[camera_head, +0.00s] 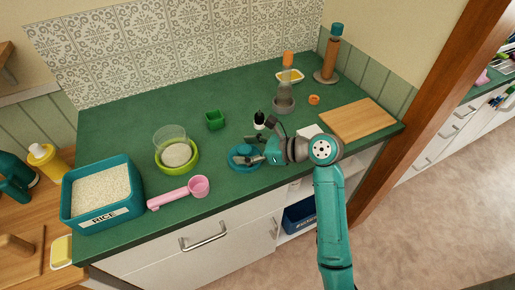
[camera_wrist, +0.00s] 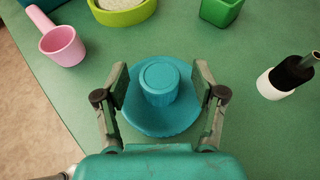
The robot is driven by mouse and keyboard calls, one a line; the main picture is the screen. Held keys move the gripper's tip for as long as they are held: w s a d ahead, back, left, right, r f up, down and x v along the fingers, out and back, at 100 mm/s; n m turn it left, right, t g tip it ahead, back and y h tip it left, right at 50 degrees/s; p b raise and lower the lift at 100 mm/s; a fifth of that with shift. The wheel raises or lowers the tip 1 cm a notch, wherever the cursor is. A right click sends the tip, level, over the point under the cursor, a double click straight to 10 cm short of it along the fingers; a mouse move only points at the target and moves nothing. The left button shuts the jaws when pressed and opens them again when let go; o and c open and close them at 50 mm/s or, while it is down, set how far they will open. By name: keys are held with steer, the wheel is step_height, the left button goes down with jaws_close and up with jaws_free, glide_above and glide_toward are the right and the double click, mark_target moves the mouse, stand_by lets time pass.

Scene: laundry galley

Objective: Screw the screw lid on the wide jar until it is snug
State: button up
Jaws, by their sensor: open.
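A teal round piece (camera_wrist: 158,82) with a flat top and a raised rim, apparently the screw lid, sits over a wider teal round base (camera_wrist: 150,121) on the green counter. I cannot tell whether this base is the wide jar or part of the lid. The teal base also shows in the head view (camera_head: 234,160), partly hidden by my gripper (camera_head: 254,151). In the wrist view my gripper (camera_wrist: 161,80) is open, one finger on either side of the round piece, with gaps showing on both sides.
A pink scoop (camera_head: 199,187), a lime bowl (camera_head: 181,168) and a clear container (camera_head: 169,135) stand left. A small green cup (camera_head: 215,120) and a black-and-white bottle (camera_head: 259,121) are behind. A cutting board (camera_head: 358,119) lies right. The counter's front edge is close.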

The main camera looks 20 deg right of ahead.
mark_target(244, 148)
steer(key=shift+w+a+f, duration=0.15)
steer(key=shift+w+a, duration=0.1)
steer(key=shift+c, duration=0.2)
jaws_close()
steer(key=shift+r, duration=3.5)
